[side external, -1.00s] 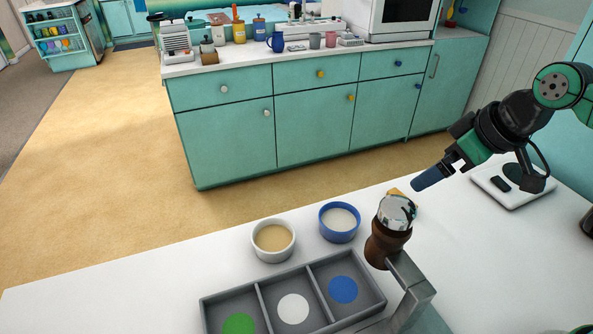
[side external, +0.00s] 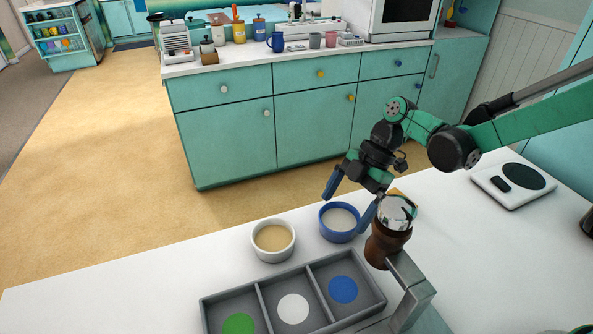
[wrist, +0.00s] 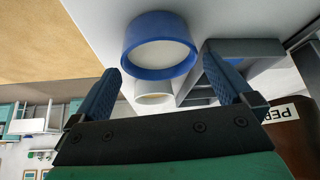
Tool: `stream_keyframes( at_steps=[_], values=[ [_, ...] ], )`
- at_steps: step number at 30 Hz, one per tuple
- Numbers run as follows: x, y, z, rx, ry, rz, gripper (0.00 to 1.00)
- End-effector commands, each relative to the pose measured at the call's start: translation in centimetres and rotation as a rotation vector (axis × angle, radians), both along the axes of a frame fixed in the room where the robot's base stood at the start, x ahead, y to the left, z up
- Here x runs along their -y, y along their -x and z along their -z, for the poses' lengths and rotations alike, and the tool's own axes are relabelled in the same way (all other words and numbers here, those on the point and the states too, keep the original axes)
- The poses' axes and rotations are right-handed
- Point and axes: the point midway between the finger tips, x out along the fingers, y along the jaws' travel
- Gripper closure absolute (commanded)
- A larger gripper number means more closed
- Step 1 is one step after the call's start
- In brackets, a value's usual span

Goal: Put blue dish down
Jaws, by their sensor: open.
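The blue dish (side external: 340,234) with pale contents stands upright on the white counter, behind the tray's blue-marked compartment. In the wrist view the blue dish (wrist: 143,29) shows ahead of and between my open fingers. My gripper (side external: 350,200) is open and empty, tilted down over the dish. One finger is to the dish's upper left and the other by its right side; I cannot tell whether that one touches it. The grey tray (side external: 262,304) has three compartments with green, white and blue discs, and no dish in any of them.
A white dish (side external: 273,252) with tan contents stands left of the blue one. A brown mill with a shiny top (side external: 384,247) stands close on the right, near my right finger. A white scale (side external: 490,190) lies farther right. The counter's left side is clear.

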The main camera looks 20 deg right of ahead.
Motion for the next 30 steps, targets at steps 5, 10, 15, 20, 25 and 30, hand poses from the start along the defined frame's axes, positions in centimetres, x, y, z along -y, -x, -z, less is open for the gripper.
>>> stream_keyframes(
  at_steps=[5, 10, 15, 20, 25, 30],
  values=[
    [-1.1, 0.2, 2.0, 0.000, 0.001, 0.000, 0.00],
    [-1.4, 0.3, 2.5, 0.000, 0.001, 0.003, 0.00],
    [-1.4, 0.3, 2.5, 0.000, 0.001, 0.004, 0.00],
    [-1.4, 0.3, 2.5, 0.000, 0.001, 0.004, 0.43],
    [-1.4, 0.3, 2.5, 0.000, 0.001, 0.004, 0.77],
    [-1.4, 0.3, 2.4, 0.000, 0.001, 0.004, 0.77]
  ],
)
